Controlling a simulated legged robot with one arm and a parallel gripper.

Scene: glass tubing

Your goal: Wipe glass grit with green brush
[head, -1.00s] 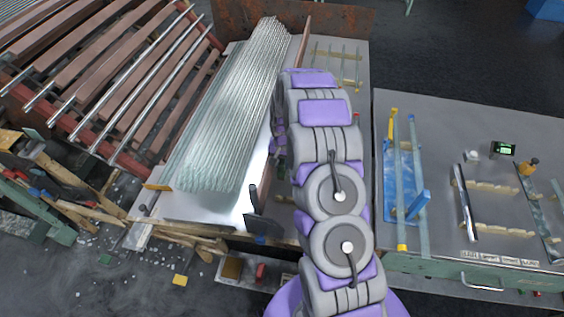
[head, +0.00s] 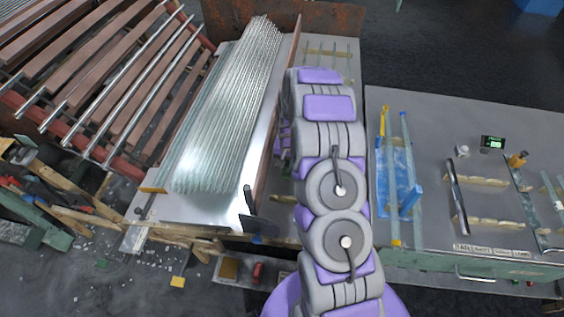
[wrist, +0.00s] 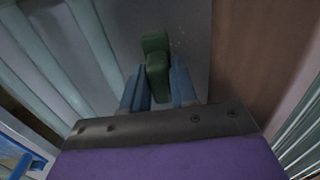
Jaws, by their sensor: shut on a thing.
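The green brush (wrist: 155,52) shows in the wrist view. My gripper (wrist: 160,88) is shut on it, with a blue finger on each side. The brush reaches out past the fingertips over a grey surface (wrist: 190,28). Small pale specks, perhaps glass grit (wrist: 180,43), lie on that surface just right of the brush. I cannot tell whether the brush touches the surface.
A bundle of glass tubes (head: 225,110) lies left of my arm, beside an upright brown board (head: 277,115). A grey bench (head: 440,125) with glass pieces and a blue mat (head: 396,180) stands at the right. A slatted rack (head: 110,75) stands at the far left.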

